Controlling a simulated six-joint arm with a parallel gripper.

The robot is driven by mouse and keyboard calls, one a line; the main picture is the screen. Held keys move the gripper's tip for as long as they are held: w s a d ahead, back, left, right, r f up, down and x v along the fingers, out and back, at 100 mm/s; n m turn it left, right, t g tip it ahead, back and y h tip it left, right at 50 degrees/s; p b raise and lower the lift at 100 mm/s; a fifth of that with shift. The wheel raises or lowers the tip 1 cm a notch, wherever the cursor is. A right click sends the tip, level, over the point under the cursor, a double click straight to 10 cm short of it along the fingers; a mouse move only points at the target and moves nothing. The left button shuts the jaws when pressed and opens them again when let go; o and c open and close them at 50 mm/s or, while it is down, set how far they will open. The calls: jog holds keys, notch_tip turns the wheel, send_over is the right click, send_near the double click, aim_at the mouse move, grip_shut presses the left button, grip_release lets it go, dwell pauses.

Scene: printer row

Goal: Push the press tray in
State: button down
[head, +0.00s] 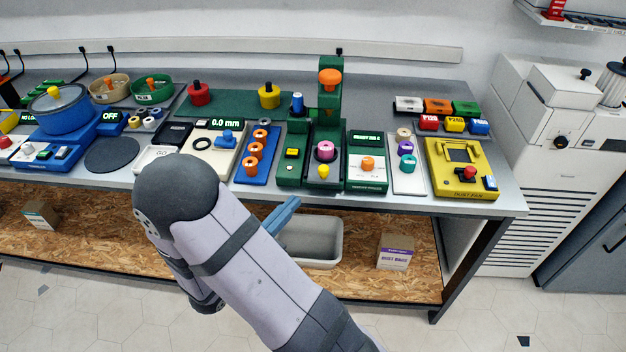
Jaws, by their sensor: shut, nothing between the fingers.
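The green press (330,108) stands on the bench right of centre, with an orange knob on top of its column. Its tray (313,174) is the dark slide at the press's foot, reaching toward the bench's front edge. My gripper (282,214) shows only as blue fingers past my forearm, shut and empty. In the picture it lies below and left of the tray, apart from it, before the bench front. My arm hides the rest of the gripper.
Left of the press is a blue board (258,154) with orange rings; right is a green box (367,168) with a display. A grey bin (318,240) and a carton (395,252) stand on the lower shelf.

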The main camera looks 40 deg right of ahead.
jog(key=p, duration=0.2)
send_near(319, 150)
jog(key=s, duration=0.3)
jog(key=s+d, duration=0.1)
jog(key=shift+s+f, duration=0.35)
jog(key=shift+s, duration=0.05)
jog(key=w+d+b, duration=0.2)
jog(key=w+d, duration=0.5)
jog(key=shift+w+d+f+b, duration=0.1)
jog(key=shift+b, duration=0.2)
jog(key=shift+w+d, duration=0.1)
jog(key=shift+w, duration=0.05)
jog(key=shift+r, duration=0.35)
jog(key=shift+w, duration=0.1)
jog(key=shift+a, duration=0.3)
jog(key=b+v, duration=0.1)
jog(key=v, duration=1.2)
jog(key=shift+s+a+f+b, duration=0.2)
jog(key=shift+s+a+b, duration=0.15)
jog(key=shift+s, duration=0.1)
